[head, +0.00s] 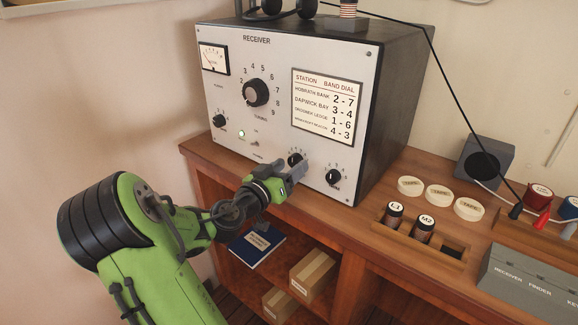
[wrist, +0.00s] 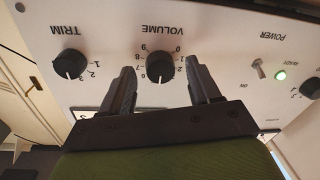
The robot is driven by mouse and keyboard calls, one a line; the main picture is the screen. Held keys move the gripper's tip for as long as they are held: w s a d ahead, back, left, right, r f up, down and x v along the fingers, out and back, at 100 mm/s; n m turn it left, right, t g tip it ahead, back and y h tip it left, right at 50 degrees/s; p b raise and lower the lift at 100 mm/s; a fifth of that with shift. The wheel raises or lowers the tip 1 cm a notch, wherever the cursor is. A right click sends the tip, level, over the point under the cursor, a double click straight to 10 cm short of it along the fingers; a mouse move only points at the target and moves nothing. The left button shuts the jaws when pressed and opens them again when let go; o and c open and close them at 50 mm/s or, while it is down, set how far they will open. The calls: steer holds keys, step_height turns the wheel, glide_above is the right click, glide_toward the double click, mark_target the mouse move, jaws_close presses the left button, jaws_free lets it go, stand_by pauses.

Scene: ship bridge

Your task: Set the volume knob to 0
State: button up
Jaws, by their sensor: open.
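The black volume knob (wrist: 160,66) shows in the wrist view, where the panel is upside down. Its small white mark appears at the bottom of the knob in that picture, away from the 0 at its upper right. The exact digit it meets is unclear. My gripper (wrist: 160,72) is open, with one finger on each side of the knob; I cannot tell whether they touch it. In the head view my gripper (head: 299,172) is at the lower front of the receiver (head: 285,90), partly covering the volume knob (head: 294,158).
The trim knob (wrist: 69,65) sits close beside the fingers; it is also in the head view (head: 333,177). The power switch (wrist: 258,70) and green light (wrist: 281,76) are on the other side. The wooden desk edge (head: 370,230) runs below the receiver.

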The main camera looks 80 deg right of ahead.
steer(key=shift+s+d, duration=0.1)
steer(key=shift+d, duration=0.25)
steer(key=shift+c, duration=0.2)
steer(key=c, duration=1)
steer(key=shift+n, duration=0.3)
